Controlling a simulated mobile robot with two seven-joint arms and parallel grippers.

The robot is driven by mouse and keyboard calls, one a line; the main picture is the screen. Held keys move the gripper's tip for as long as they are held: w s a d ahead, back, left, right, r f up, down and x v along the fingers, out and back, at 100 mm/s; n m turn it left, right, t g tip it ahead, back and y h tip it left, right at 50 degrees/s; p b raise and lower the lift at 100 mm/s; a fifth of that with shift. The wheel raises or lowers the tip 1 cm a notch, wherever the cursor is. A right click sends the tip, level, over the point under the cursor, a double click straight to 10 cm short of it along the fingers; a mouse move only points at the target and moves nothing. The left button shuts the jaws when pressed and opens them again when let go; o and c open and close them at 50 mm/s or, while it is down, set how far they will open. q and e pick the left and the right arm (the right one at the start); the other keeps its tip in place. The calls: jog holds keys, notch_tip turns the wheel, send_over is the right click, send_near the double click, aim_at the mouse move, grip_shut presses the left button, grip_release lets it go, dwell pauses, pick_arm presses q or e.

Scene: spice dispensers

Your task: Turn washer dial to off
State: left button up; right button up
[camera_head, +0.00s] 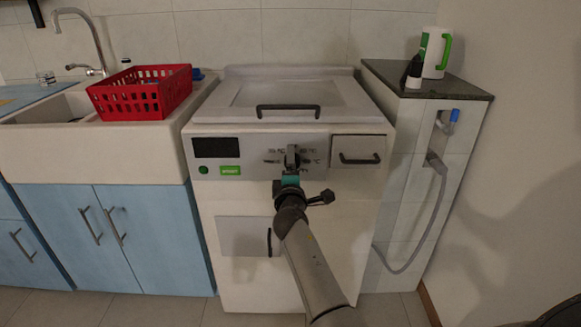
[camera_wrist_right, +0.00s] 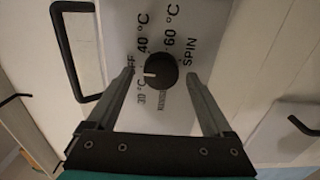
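The washer (camera_head: 320,235) is a white front panel unit with a closed lid. Its round black dial (camera_wrist_right: 161,71) shows in the right wrist view, with labels for 30, 40 and 60 °C, SPIN and OFF around it. The dial's white mark points left in that view, roughly between OFF and 30 °C. My right gripper (camera_wrist_right: 159,76) is open, one finger on each side of the dial, with visible gaps to it. In the head view this gripper (camera_head: 291,158) is in front of the panel and mostly hides the dial. My left gripper is not in view.
A black drawer handle (camera_head: 360,159) is right of the dial, and a lower door handle (camera_head: 270,242) is below it. A red basket (camera_head: 142,92) stands by the sink at left. A tiled counter (camera_head: 425,84) with a mug (camera_head: 434,52) stands at right.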

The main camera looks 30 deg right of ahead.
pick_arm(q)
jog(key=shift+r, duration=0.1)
pick_arm(e)
jog(key=shift+s+a, duration=0.1)
pick_arm(q)
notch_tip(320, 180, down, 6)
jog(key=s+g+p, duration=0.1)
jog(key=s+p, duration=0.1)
jog(key=p, duration=0.1)
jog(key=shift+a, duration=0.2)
pick_arm(e)
jog(key=v, duration=1.5)
